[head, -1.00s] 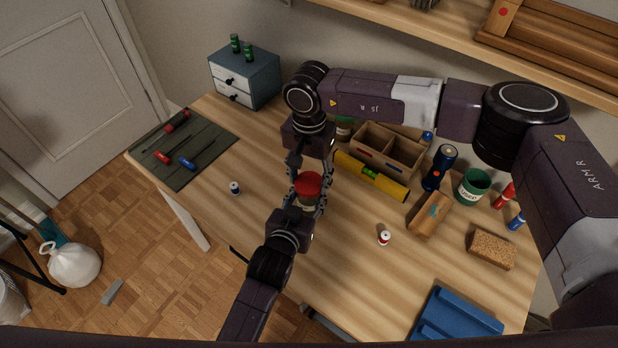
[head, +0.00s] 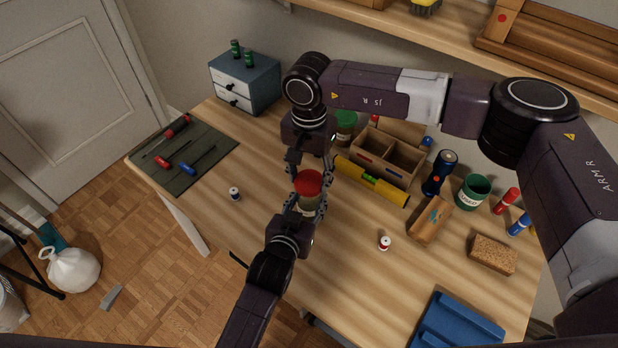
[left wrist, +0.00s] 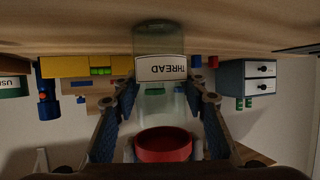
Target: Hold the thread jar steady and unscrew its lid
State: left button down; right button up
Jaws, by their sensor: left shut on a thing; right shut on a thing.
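The thread jar (head: 309,204) is a clear jar with a red lid (head: 308,181). It stands near the middle of the desk. In the left wrist view, which is upside down, its THREAD label (left wrist: 160,69) and red lid (left wrist: 163,145) show. My left gripper (head: 303,207) comes from the near side and is shut on the jar body. My right gripper (head: 309,170) comes down from the far side, its fingers at either side of the red lid, and is shut on it. The lid sits on top of the jar; its thread is not visible.
Behind stand a yellow level (head: 370,181), a divided wooden box (head: 405,176) and a green-lidded jar (head: 345,128). A tool mat (head: 205,166) lies left; a blue tray (head: 455,325) lies front right.

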aim_at(309, 181)
jog(key=shift+r, duration=1.5)
pick_arm(q)
jog(key=c, duration=1.1)
grip_release()
